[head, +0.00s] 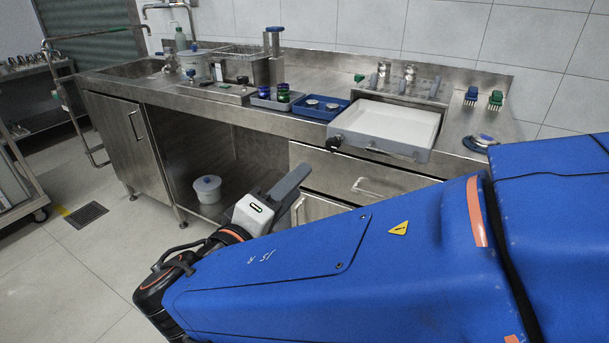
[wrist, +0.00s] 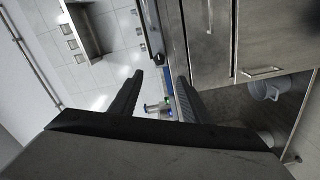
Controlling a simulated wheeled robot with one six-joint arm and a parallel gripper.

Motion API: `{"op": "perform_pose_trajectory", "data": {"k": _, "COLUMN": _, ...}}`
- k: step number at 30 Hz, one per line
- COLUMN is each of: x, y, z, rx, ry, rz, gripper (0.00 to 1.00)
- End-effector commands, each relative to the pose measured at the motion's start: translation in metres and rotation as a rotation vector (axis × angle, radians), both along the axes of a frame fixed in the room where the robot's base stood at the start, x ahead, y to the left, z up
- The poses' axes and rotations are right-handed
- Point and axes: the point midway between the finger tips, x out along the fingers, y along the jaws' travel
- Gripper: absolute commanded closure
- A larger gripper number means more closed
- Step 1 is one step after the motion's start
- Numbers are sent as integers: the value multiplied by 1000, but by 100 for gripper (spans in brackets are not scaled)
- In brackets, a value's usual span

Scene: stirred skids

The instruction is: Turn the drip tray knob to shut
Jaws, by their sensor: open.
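The drip tray (head: 385,125) is a shallow white basin in a grey metal housing on the counter, right of centre in the head view. Its black knob (head: 333,144) sits at the front left corner of the housing, above the drawer. The knob's exact turn is too small to read. My gripper (wrist: 160,80) is open with nothing between its fingers. In the head view it is in front of the counter, lower and left of the knob, apart from it. The wrist view is tilted; a small dark piece beyond the fingertips may be the knob.
A blue tray (head: 324,107) with small round items and a grey tray (head: 276,98) with small jars stand left of the drip tray. Drawer and door handles (head: 377,188) jut from the cabinet front. A white bucket (head: 207,189) stands under the counter.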

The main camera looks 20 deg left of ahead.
Motion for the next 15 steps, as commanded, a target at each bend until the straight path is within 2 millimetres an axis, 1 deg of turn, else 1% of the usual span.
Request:
{"op": "perform_pose_trajectory", "data": {"k": 1, "x": -6, "y": 1, "z": 0, "rx": 0, "ry": -1, "rz": 2, "gripper": 57}}
{"op": "perform_pose_trajectory", "data": {"k": 6, "x": -17, "y": 2, "z": 0, "rx": 0, "ry": 0, "rz": 1, "gripper": 57}}
{"op": "perform_pose_trajectory", "data": {"k": 15, "x": -19, "y": 1, "z": 0, "rx": 0, "ry": 0, "rz": 0, "gripper": 57}}
